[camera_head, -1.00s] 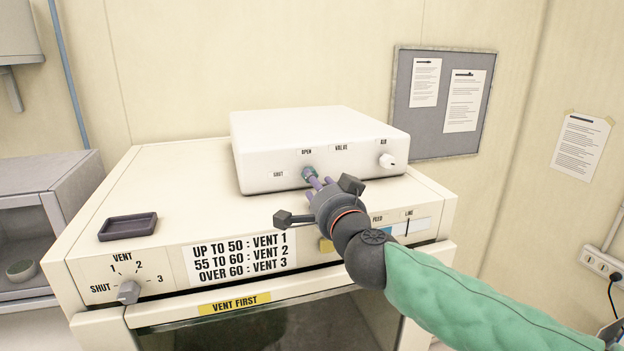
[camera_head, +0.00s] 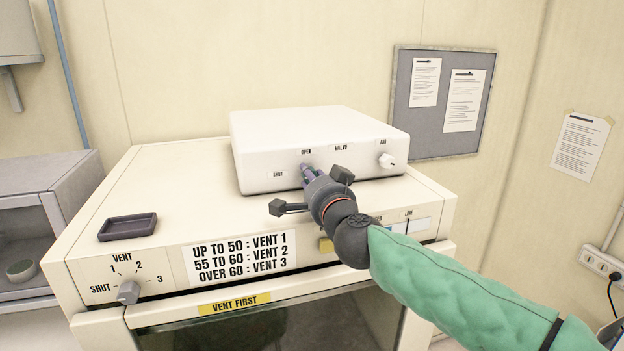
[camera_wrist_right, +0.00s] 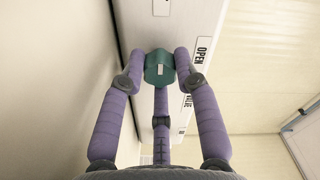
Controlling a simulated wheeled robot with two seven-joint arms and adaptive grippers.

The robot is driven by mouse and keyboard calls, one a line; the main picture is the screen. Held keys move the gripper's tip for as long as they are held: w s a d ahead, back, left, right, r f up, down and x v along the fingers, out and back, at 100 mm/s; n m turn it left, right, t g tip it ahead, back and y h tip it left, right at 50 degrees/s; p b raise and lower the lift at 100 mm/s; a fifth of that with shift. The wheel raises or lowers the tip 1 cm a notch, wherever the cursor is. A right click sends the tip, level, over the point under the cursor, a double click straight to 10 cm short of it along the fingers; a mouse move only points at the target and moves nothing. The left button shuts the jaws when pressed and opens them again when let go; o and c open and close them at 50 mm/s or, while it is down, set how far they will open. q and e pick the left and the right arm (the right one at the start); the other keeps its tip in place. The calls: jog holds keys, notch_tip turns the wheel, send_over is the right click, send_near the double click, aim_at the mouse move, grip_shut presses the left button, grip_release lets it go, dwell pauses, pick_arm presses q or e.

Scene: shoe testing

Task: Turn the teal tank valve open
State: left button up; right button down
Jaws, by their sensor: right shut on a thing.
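The teal valve knob (camera_wrist_right: 160,68), with a small white mark on its face, is on the front of the white box (camera_head: 315,132) below the OPEN label. In the head view my gripper mostly hides it. My right gripper (camera_head: 308,172) reaches it from the front right. In the right wrist view its purple fingers (camera_wrist_right: 159,72) are closed around the knob, one on each side and one below. The SHUT label (camera_head: 278,174) is to the knob's left. I cannot tell exactly how far the knob is turned. My left gripper is not in view.
The white box stands on a cream cabinet (camera_head: 180,185) with a VENT dial (camera_head: 128,291) and an empty dark tray (camera_head: 128,227).

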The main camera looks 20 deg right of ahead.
jog(key=shift+f+m, duration=0.1)
jog(key=shift+m, duration=0.2)
jog(key=m+b, duration=0.1)
jog(key=m, duration=0.2)
jog(key=shift+m, duration=0.3)
jog(key=m+b, duration=0.1)
jog(key=m, duration=0.3)
jog(key=shift+a+m, duration=0.1)
jog(key=shift+m, duration=0.2)
jog(key=m+b, duration=0.1)
jog(key=m, duration=0.3)
jog(key=shift+f+m+b, duration=0.1)
jog(key=shift+m+b, duration=0.2)
jog(key=shift+b, duration=0.05)
jog(key=shift+m+b, duration=0.7)
jog(key=shift+m, duration=1.4)
jog(key=c, duration=1.2)
grip_release()
jog(key=shift+r, duration=0.2)
